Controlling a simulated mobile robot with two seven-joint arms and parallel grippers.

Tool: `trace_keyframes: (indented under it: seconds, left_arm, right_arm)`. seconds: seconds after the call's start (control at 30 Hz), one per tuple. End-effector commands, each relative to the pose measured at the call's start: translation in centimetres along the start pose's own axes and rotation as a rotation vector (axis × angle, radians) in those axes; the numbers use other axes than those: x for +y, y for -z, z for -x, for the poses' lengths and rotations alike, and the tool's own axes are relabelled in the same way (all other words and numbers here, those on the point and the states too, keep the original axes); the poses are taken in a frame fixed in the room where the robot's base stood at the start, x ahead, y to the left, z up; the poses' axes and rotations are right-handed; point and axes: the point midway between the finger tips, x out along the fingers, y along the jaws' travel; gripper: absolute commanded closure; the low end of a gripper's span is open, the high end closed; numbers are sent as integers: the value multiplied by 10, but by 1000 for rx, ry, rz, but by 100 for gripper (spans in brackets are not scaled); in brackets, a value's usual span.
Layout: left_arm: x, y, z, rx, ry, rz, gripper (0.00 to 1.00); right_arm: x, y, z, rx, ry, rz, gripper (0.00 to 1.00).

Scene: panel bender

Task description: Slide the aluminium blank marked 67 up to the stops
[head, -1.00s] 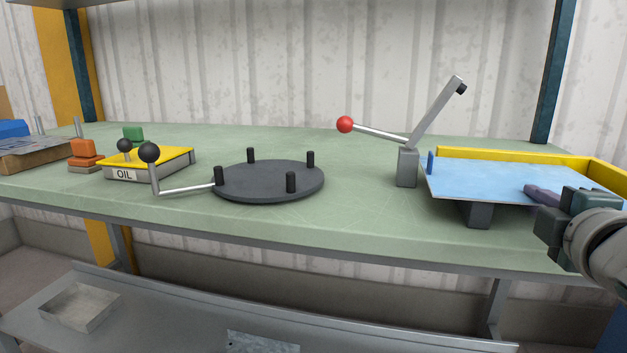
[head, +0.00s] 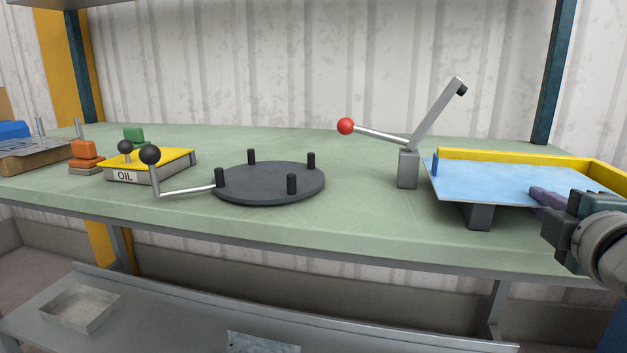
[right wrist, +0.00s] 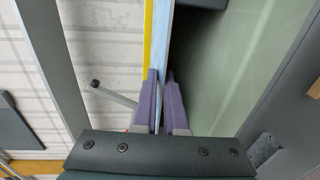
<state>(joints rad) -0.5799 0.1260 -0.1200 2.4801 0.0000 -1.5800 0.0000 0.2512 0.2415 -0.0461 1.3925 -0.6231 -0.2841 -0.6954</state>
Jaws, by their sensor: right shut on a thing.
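A flat, light-blue sheet (head: 500,182), which looks like the blank, lies on a raised support at the right of the bench. No number can be read on it. A yellow stop strip (head: 500,157) runs along its back edge and another yellow strip (head: 607,176) stands at its right end. I cannot tell whether the sheet touches them. My right gripper (head: 540,197) is shut on the sheet's front edge near the right. In the right wrist view its purple fingers (right wrist: 161,78) straddle the sheet (right wrist: 165,35), seen edge-on. My left gripper is out of view.
A lever with a red ball (head: 346,126) stands left of the sheet. A dark round plate (head: 268,182) with upright pegs, a crank with a black knob (head: 150,154) and a yellow-topped OIL box (head: 150,165) are further left. A tray (head: 80,307) sits on the lower shelf.

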Motion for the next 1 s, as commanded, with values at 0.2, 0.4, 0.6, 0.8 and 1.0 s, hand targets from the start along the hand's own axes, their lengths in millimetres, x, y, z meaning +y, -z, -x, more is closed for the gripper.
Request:
trace_keyframes:
  seconds: [0.2,0.4,0.6,0.8,1.0]
  left_arm:
    - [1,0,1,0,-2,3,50]
    - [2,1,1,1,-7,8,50]
    - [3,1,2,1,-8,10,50]
    - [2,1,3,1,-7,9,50]
    - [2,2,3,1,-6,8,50]
  right_arm:
    - [-6,-7,1,-10,15,0,100]
    - [-6,-10,1,-10,15,-1,100]
    - [-6,-13,1,-10,15,-1,100]
    - [-6,-16,1,-11,15,0,100]
    - [-6,-19,1,-11,15,1,100]
